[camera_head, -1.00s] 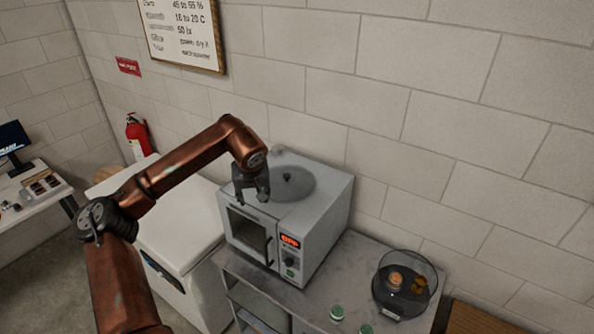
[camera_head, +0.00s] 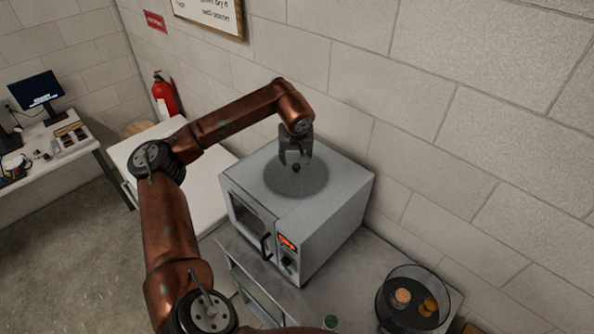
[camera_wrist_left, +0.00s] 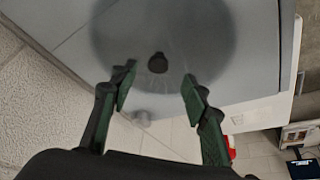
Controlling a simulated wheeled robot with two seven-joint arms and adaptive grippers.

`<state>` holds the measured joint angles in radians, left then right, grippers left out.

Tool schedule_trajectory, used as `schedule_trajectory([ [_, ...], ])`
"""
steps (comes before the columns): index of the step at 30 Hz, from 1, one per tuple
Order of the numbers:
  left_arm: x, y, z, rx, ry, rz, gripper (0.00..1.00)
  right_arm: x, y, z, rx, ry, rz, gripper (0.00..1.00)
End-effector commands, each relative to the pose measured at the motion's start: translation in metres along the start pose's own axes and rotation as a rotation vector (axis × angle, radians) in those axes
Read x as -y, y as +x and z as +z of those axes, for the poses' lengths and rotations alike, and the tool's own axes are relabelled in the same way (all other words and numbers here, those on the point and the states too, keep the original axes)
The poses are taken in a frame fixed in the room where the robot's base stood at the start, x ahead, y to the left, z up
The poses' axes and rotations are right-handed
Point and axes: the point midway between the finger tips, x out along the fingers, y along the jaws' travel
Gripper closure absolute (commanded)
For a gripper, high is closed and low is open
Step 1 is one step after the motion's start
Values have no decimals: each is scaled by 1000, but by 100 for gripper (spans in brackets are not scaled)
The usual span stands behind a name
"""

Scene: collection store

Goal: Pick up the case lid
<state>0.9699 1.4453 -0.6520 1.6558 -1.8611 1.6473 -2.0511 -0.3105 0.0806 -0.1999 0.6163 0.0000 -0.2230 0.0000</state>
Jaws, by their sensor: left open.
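The case lid (camera_head: 297,180) is a round, dark see-through disc with a small dark knob at its middle. It lies flat on top of the grey oven-like cabinet (camera_head: 335,205). My left gripper (camera_head: 296,161) is open above the lid, with its fingertips close to the knob in the head view. In the left wrist view the lid (camera_wrist_left: 200,40) fills the upper middle, and its knob lies just beyond the open fingers (camera_wrist_left: 157,80), between their lines. The fingers hold nothing. My right gripper is not in view.
The cabinet stands on a grey bench (camera_head: 235,250). A round dark case (camera_head: 405,312) with orange and yellow pieces inside stands at the bench's right. A white chest (camera_head: 130,150) is to the left. The block wall (camera_head: 420,110) rises close behind the cabinet.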

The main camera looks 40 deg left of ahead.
Motion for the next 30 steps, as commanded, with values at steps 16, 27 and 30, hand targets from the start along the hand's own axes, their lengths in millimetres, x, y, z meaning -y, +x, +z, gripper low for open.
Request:
schedule_trajectory([
  [16, -1, 45, 0, 2, 3, 2, 57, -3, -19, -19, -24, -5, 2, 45],
  [27, -1, 44, -1, 1, 3, 2, 80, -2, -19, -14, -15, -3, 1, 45],
  [30, -1, 44, -1, 1, 3, 2, 87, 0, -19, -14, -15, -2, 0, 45],
])
